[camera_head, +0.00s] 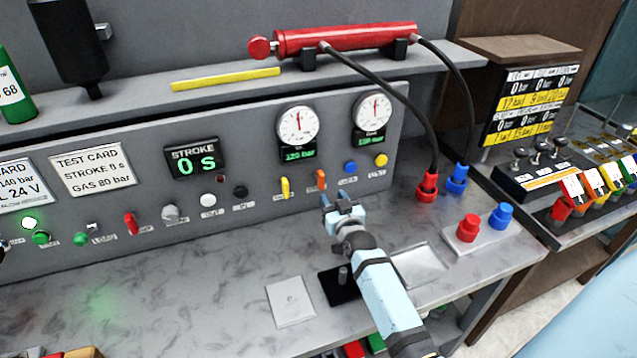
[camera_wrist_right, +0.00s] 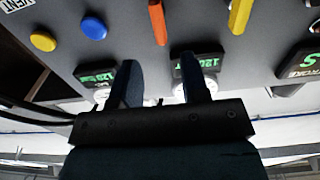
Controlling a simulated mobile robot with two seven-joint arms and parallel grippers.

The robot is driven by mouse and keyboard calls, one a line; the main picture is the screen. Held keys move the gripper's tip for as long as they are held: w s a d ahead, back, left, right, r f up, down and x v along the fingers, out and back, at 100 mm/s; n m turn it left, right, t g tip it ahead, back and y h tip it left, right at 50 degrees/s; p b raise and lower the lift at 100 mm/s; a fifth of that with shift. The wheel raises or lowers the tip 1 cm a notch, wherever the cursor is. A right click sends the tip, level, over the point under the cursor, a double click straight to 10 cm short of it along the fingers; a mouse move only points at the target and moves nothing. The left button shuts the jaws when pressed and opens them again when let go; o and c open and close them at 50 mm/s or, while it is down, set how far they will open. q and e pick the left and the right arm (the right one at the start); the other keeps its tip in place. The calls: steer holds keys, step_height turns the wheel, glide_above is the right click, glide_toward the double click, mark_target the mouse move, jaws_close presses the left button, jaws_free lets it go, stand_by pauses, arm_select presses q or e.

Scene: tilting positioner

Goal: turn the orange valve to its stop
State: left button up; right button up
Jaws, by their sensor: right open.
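The orange valve (camera_head: 320,180) is a small upright handle on the grey panel, below and between the two round gauges. In the right wrist view, which is upside down, the orange valve (camera_wrist_right: 158,22) stands near the top centre, slightly tilted. My right gripper (camera_head: 341,202) is open and empty, just below and right of the valve in the head view. In the wrist view the fingers of my right gripper (camera_wrist_right: 160,75) are spread apart and show no contact with the valve. My left gripper is not in view.
A yellow valve (camera_head: 285,188) sits left of the orange one; blue (camera_head: 350,167) and yellow (camera_head: 381,160) knobs sit right. Red (camera_head: 427,186) and blue (camera_head: 457,178) hose couplings stand on the bench farther right. A shallow tray (camera_head: 420,266) lies beside my right arm.

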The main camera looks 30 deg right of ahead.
mark_target(322, 182)
steer(key=b+x, duration=0.4)
steer(key=x, duration=0.5)
steer(key=shift+f, duration=0.1)
steer(key=shift+w+d, duration=0.1)
steer(key=shift+w, duration=0.25)
steer(key=shift+c, duration=0.4)
jaws_close()
